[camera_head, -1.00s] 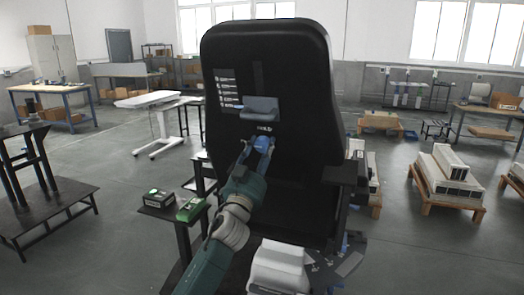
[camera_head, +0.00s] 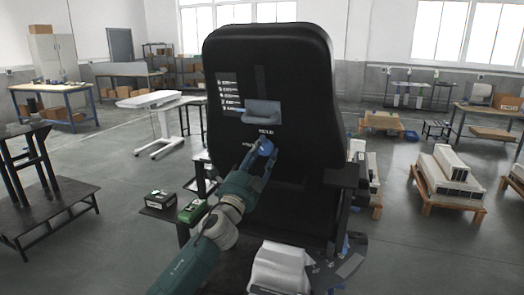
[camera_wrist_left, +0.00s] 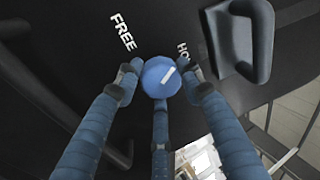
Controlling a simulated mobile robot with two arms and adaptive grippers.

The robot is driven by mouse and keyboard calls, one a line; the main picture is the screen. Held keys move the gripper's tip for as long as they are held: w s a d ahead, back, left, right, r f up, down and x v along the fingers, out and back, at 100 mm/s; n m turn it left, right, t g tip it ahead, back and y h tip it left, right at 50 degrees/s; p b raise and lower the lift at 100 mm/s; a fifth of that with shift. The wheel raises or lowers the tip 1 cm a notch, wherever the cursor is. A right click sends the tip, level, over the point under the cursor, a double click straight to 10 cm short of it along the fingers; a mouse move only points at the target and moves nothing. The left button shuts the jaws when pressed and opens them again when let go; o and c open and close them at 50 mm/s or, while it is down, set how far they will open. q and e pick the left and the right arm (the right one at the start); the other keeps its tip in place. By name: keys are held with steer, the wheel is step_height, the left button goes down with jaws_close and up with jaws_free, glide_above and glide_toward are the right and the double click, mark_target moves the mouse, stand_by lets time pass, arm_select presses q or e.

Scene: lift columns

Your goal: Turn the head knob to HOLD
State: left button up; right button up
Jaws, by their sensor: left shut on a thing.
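The blue head knob (camera_head: 265,146) sits on the back of a black high-backed seat (camera_head: 290,100), below a grey-blue handle (camera_head: 262,112). In the left wrist view the knob (camera_wrist_left: 160,77) is round, with a white line slanting up and right toward the partly hidden label starting "HO" (camera_wrist_left: 183,50). The word FREE (camera_wrist_left: 123,31) stands up and left of it. My left gripper (camera_head: 259,154) is shut on the knob, with blue fingers (camera_wrist_left: 162,84) on both sides and one below. My right gripper is not in view.
A green box (camera_head: 192,211) and a dark box (camera_head: 160,198) stand on a small surface left of the seat. A label panel (camera_head: 229,92) is on the seat back. A dark stand (camera_head: 45,200) is at left, and pallets with white units (camera_head: 448,172) are at right.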

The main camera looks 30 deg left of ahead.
arm_select(q)
steer(key=m+p, duration=0.1)
steer(key=m, duration=0.2)
steer(key=m+h+p, duration=0.1)
steer(key=m, duration=0.2)
steer(key=shift+d+m+g, duration=0.15)
steer(key=shift+m+g, duration=0.15)
steer(key=shift+m, duration=0.1)
steer(key=shift+f+m, duration=0.1)
steer(key=shift+m, duration=0.4)
steer(key=shift+d+f, duration=0.1)
steer(key=shift+f, duration=0.1)
steer(key=o, duration=1)
steer(key=shift+o, duration=0.8)
steer(key=shift+w+d+r, duration=0.1)
steer(key=shift+r, duration=0.05)
steer(key=shift+s, duration=0.25)
steer(key=v, duration=1.1)
steer(key=shift+s, duration=0.3)
